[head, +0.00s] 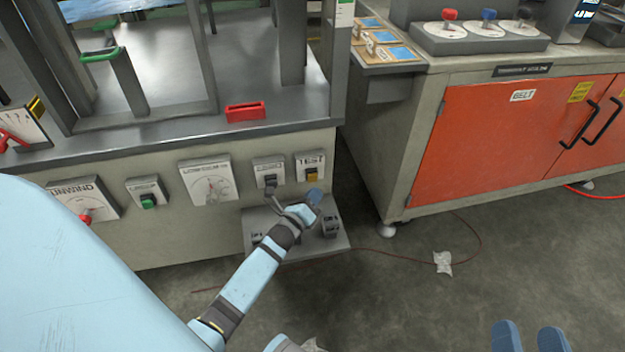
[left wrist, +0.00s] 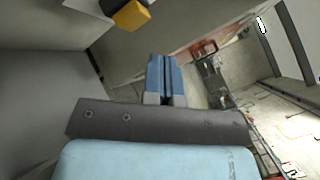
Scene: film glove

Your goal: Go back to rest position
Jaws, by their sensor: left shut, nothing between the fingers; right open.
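My left gripper (head: 314,197) reaches out in front of the grey machine's front panel (head: 225,220). It is just below a box with a yellow button (head: 311,174). In the left wrist view its blue fingers (left wrist: 163,78) are together with nothing between them, and the yellow button (left wrist: 131,16) shows above and to the left of them. I cannot tell whether the gripper touches the panel. My right gripper (head: 530,338) shows only as two blue fingertips, apart and empty, at the bottom right over the floor.
A small shelf (head: 262,219) juts out from the panel under my left forearm. A dial panel (head: 208,181) and a green button (head: 148,200) are to the left. A bench with orange doors (head: 500,145) stands right. Crumpled paper (head: 443,262) and a thin cable lie on open floor.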

